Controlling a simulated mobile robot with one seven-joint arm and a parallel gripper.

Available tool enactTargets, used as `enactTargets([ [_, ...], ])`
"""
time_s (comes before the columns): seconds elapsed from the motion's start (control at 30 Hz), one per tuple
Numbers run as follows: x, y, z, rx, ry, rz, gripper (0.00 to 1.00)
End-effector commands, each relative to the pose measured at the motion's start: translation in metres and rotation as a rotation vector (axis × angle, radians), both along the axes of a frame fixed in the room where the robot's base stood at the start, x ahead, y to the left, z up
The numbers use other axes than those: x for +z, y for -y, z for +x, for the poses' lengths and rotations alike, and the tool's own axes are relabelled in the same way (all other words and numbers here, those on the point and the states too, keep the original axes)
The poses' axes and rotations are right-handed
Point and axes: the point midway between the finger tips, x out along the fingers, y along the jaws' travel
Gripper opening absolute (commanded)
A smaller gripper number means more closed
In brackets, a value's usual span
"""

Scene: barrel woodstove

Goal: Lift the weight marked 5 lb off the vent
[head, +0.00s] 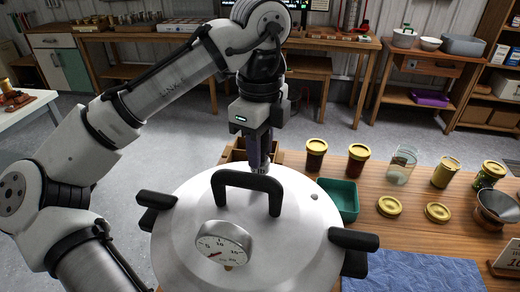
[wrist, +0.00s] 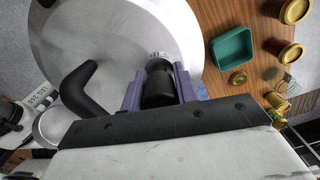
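The pressure canner's silver lid (head: 190,210) has a black arched handle (head: 245,182) and a dial gauge (head: 224,243). My gripper (head: 259,160) points down just behind the handle, over the lid's far part. In the wrist view my purple fingers (wrist: 160,90) stand on both sides of a black-topped weight (wrist: 158,88) with a silver marked ring (wrist: 159,56) at its end. The fingers look closed against its sides. The weight's marking is too small to read. The vent is hidden, and I cannot tell whether the weight touches it.
A teal bin (head: 340,198) stands on the wooden table (head: 385,235) right of the canner. Several jars, such as a dark one (head: 316,154), and loose gold lids (head: 390,206) are near it. A metal funnel (head: 497,208) is at far right. Black side handles (head: 352,239) stick out from the lid.

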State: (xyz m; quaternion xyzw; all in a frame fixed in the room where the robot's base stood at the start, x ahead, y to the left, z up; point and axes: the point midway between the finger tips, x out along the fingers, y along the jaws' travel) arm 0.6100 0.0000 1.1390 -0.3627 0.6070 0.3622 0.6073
Motion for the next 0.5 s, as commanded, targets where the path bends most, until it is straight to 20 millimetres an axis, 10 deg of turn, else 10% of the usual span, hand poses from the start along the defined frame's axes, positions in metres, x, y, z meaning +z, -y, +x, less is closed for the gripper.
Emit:
enactTargets([
  [0.5, 0.0025, 0.0000, 0.0000, 0.000, 0.000, 0.000, 0.00],
])
